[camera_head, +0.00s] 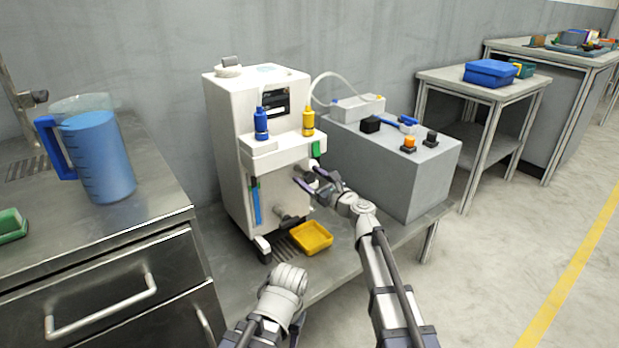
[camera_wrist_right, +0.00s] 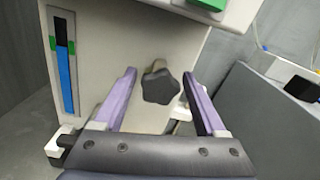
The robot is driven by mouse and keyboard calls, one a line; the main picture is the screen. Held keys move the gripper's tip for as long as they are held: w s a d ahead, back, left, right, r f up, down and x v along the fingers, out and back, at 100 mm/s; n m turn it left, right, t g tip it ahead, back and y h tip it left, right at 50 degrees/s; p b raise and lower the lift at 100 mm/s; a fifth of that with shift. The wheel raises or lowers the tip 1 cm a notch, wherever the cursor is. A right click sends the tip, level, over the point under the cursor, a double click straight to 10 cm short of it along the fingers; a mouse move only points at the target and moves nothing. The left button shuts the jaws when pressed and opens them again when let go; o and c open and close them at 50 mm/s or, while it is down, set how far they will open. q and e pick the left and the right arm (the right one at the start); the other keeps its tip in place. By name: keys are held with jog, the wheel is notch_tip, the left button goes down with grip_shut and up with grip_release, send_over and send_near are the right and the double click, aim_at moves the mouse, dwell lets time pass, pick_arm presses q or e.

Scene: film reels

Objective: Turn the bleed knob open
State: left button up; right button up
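The bleed knob (camera_wrist_right: 160,87) is a dark, lobed knob on the front of a white machine (camera_head: 245,110). In the right wrist view it sits between the two purple fingers of my right gripper (camera_wrist_right: 160,90), with a visible gap on each side. In the head view my right gripper (camera_head: 314,182) is at the machine's lower front, and its fingers partly hide the knob. My right gripper is open. My left arm shows at the bottom of the head view, but its fingers are not visible.
A yellow tray (camera_head: 312,237) lies below the machine's front. Blue (camera_head: 261,124) and yellow (camera_head: 308,122) bottles stand on its ledge. A grey box (camera_head: 400,165) with small parts stands to the right. A blue jug (camera_head: 98,155) stands on the left counter.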

grip_shut()
dwell(0.3)
jog(key=n, duration=0.5)
jog(key=shift+s+n, duration=0.1)
jog(key=shift+n, duration=0.3)
jog(key=n, duration=0.5)
jog(key=shift+a+f, duration=0.1)
jog(key=n, duration=0.5)
jog(key=shift+f+n, duration=0.1)
jog(key=shift+n, duration=0.3)
jog(key=n, duration=0.5)
jog(key=shift+n, duration=0.4)
